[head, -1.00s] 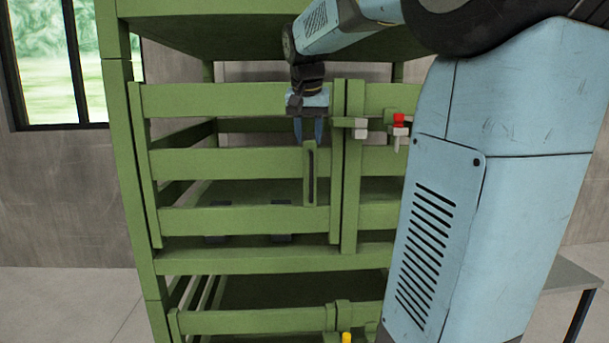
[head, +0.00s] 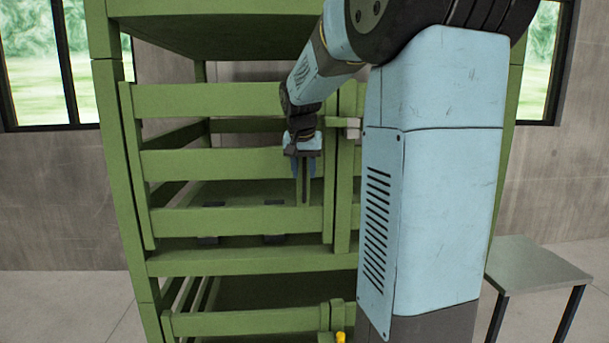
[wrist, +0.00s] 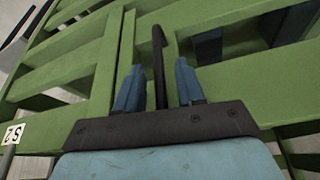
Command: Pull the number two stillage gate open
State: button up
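The stillage gate (head: 220,163) is a green slatted panel on the middle level of the stillage. It looks flush with the frame, shut as far as I can see. A slim upright handle (head: 305,190) stands near its right edge; its dark bar also shows in the wrist view (wrist: 159,62). My gripper (head: 304,168) points down at the handle's upper part. In the wrist view my gripper's two blue fingers (wrist: 159,88) are apart, with the bar between them and a gap on each side. A pale latch block (head: 352,128) sits right of the gate; the rest there is hidden by my arm.
The green stillage frame (head: 112,170) surrounds the gate. A lower gate (head: 245,322) with a yellow knob (head: 341,337) is below. A label reading S2 (wrist: 13,133) shows in the wrist view. A grey table (head: 535,264) stands at the right. The floor at left is clear.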

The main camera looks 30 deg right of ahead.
jog(key=shift+x, duration=0.9)
grip_shut()
